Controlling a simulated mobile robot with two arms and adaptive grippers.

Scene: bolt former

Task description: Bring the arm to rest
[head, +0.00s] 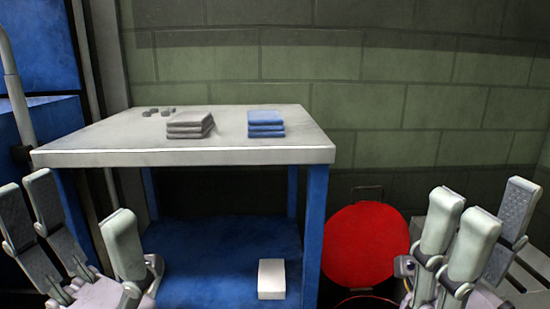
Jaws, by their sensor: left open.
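My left gripper (78,205) is at the lower left, in front of the table's left side. Its grey fingers point up and stand apart, with nothing between them. My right gripper (484,203) is at the lower right, in front of the wall and to the right of the table. Its fingers also point up and stand apart, and I see nothing held. Both grippers are clear of the tabletop. Most of both arms is out of view below.
A table (105,143) with a pale top and blue legs carries a grey stack (188,126), a blue stack (265,124) and small dark pieces (158,112). A white block (271,279) sits on its blue lower shelf (215,245). A red round lid (365,245) stands right of it.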

